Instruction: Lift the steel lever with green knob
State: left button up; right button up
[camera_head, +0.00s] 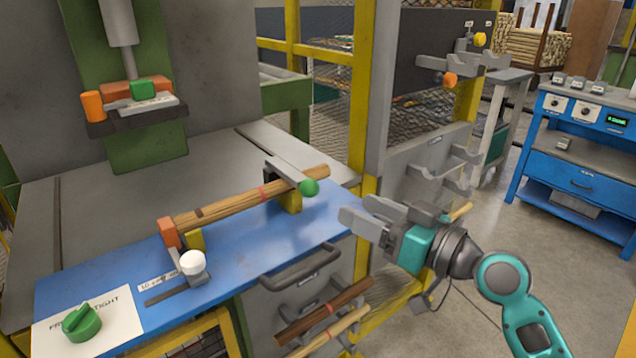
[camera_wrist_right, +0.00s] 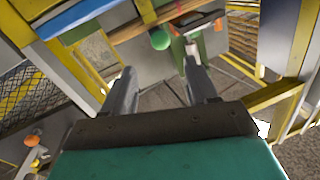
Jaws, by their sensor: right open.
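The steel lever (camera_head: 286,172) is a flat grey bar with a green knob (camera_head: 310,187) at its near end. It lies over the right end of a wooden rod (camera_head: 245,205), above a yellow support. The green knob also shows in the right wrist view (camera_wrist_right: 159,40), beyond the fingers. My right gripper (camera_head: 362,222) is open and empty, to the right of and a little below the knob, apart from it. Its two fingers also show in the right wrist view (camera_wrist_right: 160,88). My left gripper is not in view.
The blue bench top (camera_head: 275,238) carries a white knob (camera_head: 192,262) and a green dial (camera_head: 83,322). A drawer handle (camera_head: 300,268) and wooden rods (camera_head: 325,312) stick out below. A yellow post (camera_head: 366,90) stands close behind my right gripper. A blue cabinet (camera_head: 575,150) stands far right.

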aim_at(317, 190)
jog(key=x, duration=1.1)
jog(key=shift+w+a+p, duration=0.2)
jog(key=shift+a+p, duration=0.05)
jog(key=shift+p, duration=0.05)
grip_shut()
